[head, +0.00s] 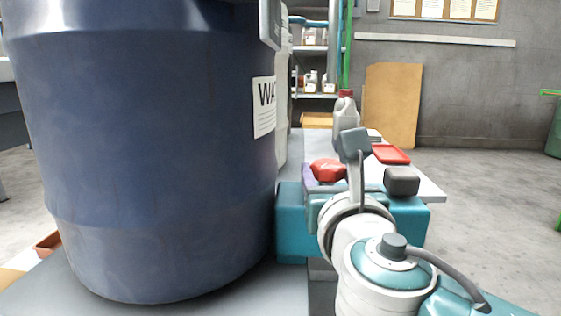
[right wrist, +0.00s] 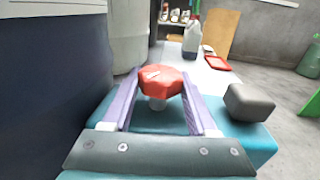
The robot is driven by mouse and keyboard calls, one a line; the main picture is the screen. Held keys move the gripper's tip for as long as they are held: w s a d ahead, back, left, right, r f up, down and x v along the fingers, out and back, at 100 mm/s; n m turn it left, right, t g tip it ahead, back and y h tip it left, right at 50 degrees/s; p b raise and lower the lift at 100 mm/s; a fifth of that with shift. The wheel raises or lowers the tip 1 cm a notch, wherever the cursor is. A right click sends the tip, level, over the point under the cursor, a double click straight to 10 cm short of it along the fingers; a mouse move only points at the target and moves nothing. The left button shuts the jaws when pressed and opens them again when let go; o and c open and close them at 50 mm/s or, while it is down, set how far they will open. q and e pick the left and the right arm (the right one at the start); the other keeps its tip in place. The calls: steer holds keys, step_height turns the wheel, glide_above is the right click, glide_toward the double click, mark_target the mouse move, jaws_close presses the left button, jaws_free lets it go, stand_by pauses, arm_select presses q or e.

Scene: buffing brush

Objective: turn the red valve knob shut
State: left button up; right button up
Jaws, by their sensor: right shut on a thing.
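The red valve knob (head: 327,170) stands on a short pale stem on a teal box (head: 292,225). In the right wrist view the knob (right wrist: 161,81) is faceted, with a small pale mark on top. My right gripper (right wrist: 159,88) has its purple fingers on either side of the knob, shut on it. In the head view my right gripper (head: 328,182) is partly hidden behind my wrist. My left gripper is not in view.
A large blue barrel (head: 140,150) stands close at the left. A dark grey block (head: 401,180) sits at the box's right. Behind, a white table holds a grey jug (head: 345,120) and a red tray (head: 390,154). Open floor lies to the right.

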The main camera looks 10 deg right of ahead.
steer(key=m+h, duration=0.2)
steer(key=h, duration=0.1)
steer(key=shift+a+f+g, duration=0.1)
steer(key=shift+a+g, duration=0.05)
steer(key=shift+g, duration=0.25)
steer(key=shift+f+m+g+h+b, duration=0.1)
steer(key=shift+m+g+h+b, duration=0.4)
steer(key=shift+m+h+b, duration=0.5)
steer(key=m+g+h+b, duration=0.2)
steer(key=h, duration=0.1)
steer(key=shift+m+g+h+b, duration=0.4)
steer(key=shift+g+h+b, duration=0.1)
steer(key=shift+h, duration=0.2)
steer(key=o, duration=1.4)
steer(key=shift+r, duration=0.2)
steer(key=shift+c, duration=0.2)
